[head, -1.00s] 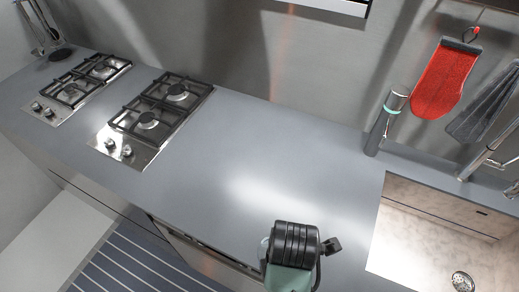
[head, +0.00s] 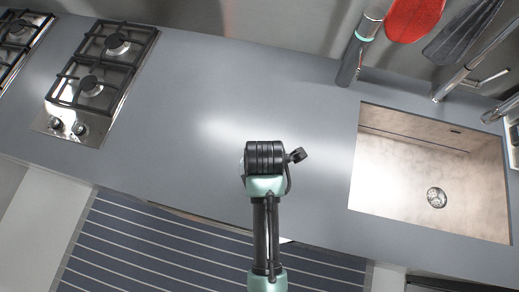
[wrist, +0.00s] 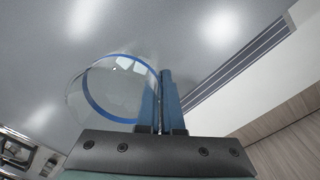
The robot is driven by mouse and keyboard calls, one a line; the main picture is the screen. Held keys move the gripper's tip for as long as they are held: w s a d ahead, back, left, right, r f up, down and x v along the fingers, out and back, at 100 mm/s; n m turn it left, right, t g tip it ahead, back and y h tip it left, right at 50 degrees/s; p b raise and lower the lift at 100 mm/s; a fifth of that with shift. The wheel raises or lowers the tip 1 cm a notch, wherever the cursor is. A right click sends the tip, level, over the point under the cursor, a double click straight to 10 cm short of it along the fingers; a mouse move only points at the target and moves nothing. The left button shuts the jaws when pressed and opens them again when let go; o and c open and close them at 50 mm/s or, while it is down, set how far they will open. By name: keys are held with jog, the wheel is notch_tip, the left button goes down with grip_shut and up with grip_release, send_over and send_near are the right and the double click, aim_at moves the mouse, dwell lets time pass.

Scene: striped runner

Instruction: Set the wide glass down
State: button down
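The wide glass (wrist: 84,100) is clear and round, and it shows in the left half of the wrist view, with a blue reflection of a finger curving through it. My gripper (wrist: 160,78) has its two blue fingers close together, with the glass's right-hand wall between them, so it is shut on the glass wall. In the head view my arm's black wrist is over the counter, left of the sink, and hides the fingers and nearly all of the glass. I cannot tell whether the glass touches the counter.
The grey counter (head: 190,130) is clear around my wrist. A sink (head: 400,180) lies to the right and a gas hob (head: 95,80) to the left. A striped runner (head: 150,245) lies on the floor in front.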

jog(key=shift+f, duration=2)
jog(key=shift+f, duration=0.15)
jog(key=c, duration=1.1)
grip_release()
jog(key=r, duration=1.2)
jog(key=shift+s+d+r, duration=0.1)
jog(key=shift+s+r, duration=0.05)
jog(key=shift+s, duration=0.05)
